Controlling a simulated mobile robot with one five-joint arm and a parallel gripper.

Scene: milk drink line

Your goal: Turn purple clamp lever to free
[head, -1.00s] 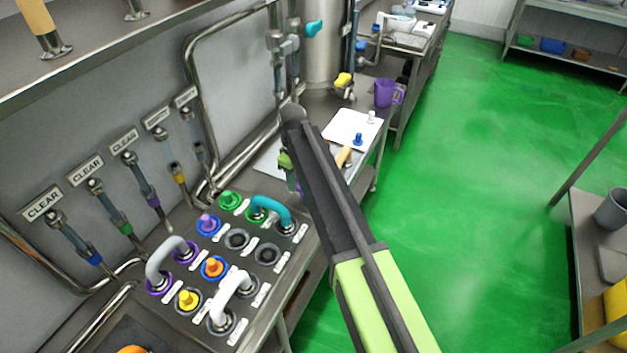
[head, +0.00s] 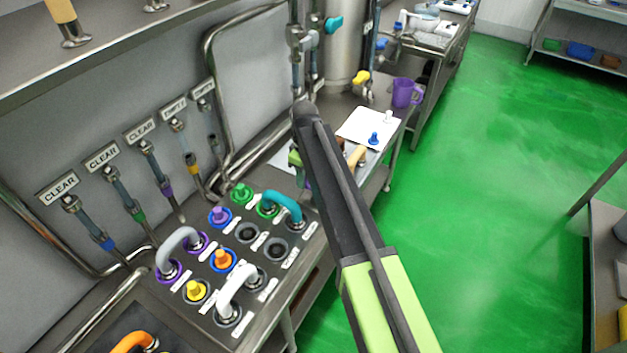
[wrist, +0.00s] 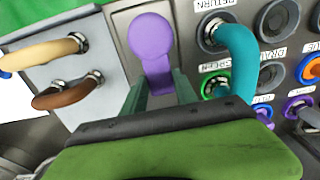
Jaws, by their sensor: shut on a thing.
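The purple clamp lever (wrist: 150,42) has a round knob and a narrower stem on a grey plate in the wrist view. My gripper (wrist: 158,90) is shut on its stem, with one green finger on each side. The lever's lower end is hidden behind the gripper body. In the head view my gripper (head: 297,160) is at the bench beside the port panel, and my arm covers most of the lever.
A teal hose bend (wrist: 238,60) rises close to the right of my gripper. Tan (wrist: 42,52) and brown (wrist: 62,95) handles lie to the left. The port panel (head: 238,262) carries white and grey bends. A purple jug (head: 402,92) stands farther back. Green floor at right is open.

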